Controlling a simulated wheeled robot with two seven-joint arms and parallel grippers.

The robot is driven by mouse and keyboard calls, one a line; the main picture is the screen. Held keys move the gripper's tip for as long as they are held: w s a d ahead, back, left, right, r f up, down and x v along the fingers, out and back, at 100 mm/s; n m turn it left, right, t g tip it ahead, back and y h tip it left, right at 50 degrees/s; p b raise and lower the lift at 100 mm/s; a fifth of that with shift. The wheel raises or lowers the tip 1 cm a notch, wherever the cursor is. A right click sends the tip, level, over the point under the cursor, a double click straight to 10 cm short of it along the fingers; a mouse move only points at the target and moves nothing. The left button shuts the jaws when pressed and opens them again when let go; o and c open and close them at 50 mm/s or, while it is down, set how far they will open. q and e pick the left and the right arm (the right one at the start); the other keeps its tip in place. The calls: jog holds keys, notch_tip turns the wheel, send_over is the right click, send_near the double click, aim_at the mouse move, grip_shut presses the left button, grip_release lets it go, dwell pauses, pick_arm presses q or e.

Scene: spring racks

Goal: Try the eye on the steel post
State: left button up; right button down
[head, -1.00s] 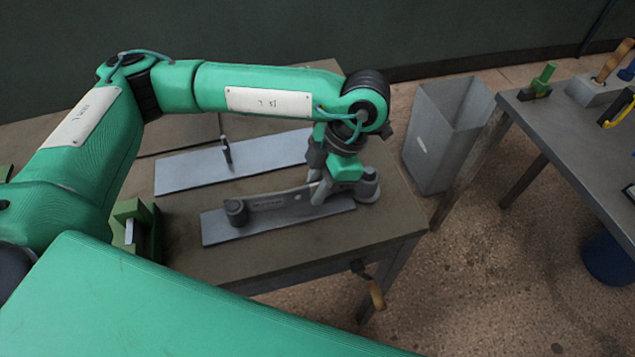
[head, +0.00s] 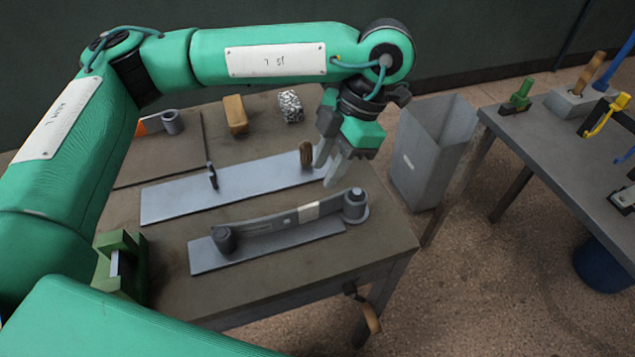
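A grey leaf spring with a cream band (head: 270,220) lies along the front steel plate (head: 205,262). It has a round eye at its left end (head: 222,240) and another at its right end (head: 355,206); whether posts stand inside them is hard to tell. The rear steel plate (head: 250,185) carries a thin dark post (head: 212,176) at left and a brown post (head: 306,155) at right. My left gripper (head: 329,172) is open and empty beside the brown post, above and behind the spring's right end. My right gripper is not in view.
A yellowish block (head: 236,114), a speckled block (head: 291,106) and another eyed part with an orange mark (head: 172,122) lie at the back. A green clamp (head: 121,264) stands at the left. A grey bin (head: 428,150) and a second table (head: 560,150) are to the right.

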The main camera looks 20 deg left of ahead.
pick_arm(q)
jog(key=shift+v, duration=1.3)
